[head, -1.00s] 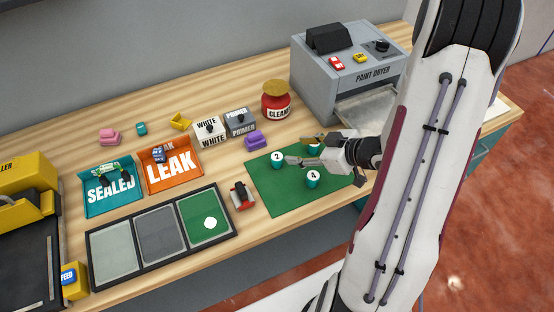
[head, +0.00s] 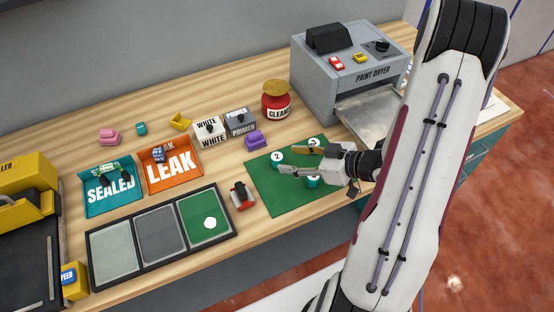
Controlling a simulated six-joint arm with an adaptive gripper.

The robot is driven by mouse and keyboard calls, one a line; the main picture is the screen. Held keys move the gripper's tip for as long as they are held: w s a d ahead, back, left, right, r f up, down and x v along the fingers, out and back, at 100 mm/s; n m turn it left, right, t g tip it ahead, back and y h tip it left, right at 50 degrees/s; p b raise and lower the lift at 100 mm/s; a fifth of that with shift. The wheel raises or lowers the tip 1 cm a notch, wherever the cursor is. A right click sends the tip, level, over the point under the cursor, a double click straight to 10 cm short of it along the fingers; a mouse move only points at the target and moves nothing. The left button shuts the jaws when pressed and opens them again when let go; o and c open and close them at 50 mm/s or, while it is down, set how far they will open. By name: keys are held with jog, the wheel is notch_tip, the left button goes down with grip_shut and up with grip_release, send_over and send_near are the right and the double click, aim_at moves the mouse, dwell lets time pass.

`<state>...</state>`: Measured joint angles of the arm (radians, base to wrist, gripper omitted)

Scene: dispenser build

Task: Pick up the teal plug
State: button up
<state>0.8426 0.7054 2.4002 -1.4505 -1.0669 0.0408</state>
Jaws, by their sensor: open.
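A small teal plug (head: 141,128) stands on the wooden bench at the back left, between a pink piece and a yellow piece. My gripper (head: 287,159) is open and empty over the green mat, well to the right of the plug. Its fingers point left, apart from each other. Small teal numbered pots stand on the mat around it: pot 2 (head: 277,159) by the fingertips, another (head: 314,142) behind the gripper, and one in front (head: 313,183) partly hidden by it.
The pink piece (head: 109,137) and yellow piece (head: 181,121) flank the plug. The SEALED tray (head: 112,196) and LEAK tray (head: 172,178) lie in front. White and primer blocks, a purple piece (head: 254,140) and a red cleaner jar (head: 276,104) stand between the plug and my gripper.

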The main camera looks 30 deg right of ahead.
aim_at(282, 159)
jog(key=shift+w+a+f, duration=0.35)
jog(key=shift+w, duration=0.15)
jog(key=shift+f, duration=0.1)
jog(key=shift+x, duration=2.55)
jog(key=shift+d+f, duration=0.1)
jog(key=c, duration=1.2)
